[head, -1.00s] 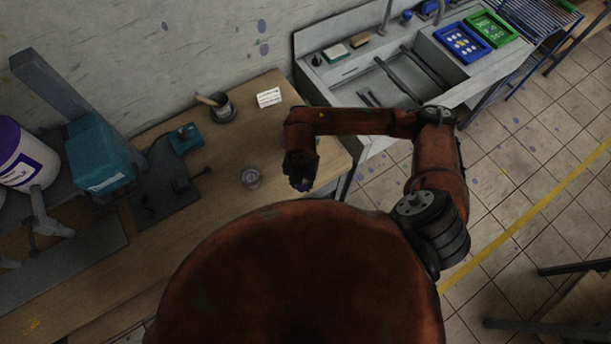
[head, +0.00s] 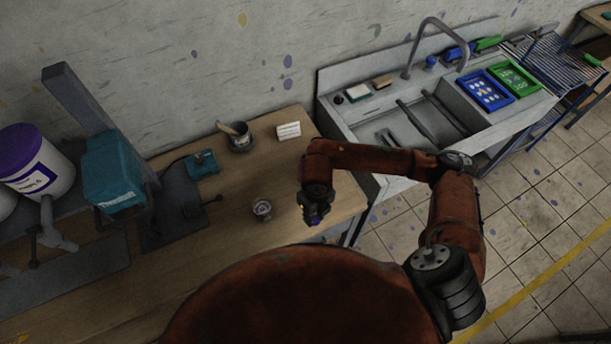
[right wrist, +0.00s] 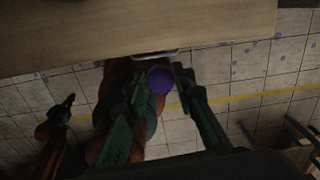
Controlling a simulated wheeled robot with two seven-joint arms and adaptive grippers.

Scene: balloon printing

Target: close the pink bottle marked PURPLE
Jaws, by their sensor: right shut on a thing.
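A small pinkish jar or bottle (head: 262,209) stands on the wooden workbench in the head view, seen from above. Its marking is too small to read. My right gripper (head: 314,218) is just right of it, with a gap between them, near the bench's front edge. In the right wrist view my right gripper (right wrist: 160,84) is shut on a round purple thing (right wrist: 160,79), which looks like a cap. In that view, a red arm with a dark end (right wrist: 66,103) at left looks like my left arm; its jaws are too small to judge.
The workbench (head: 225,240) is clear around the bottle. A teal press (head: 113,175) and a large white tub with a purple lid (head: 35,165) stand left. A dark pot (head: 239,142), a white card (head: 288,131) and a teal box (head: 202,163) lie behind. A sink (head: 375,125) is at right.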

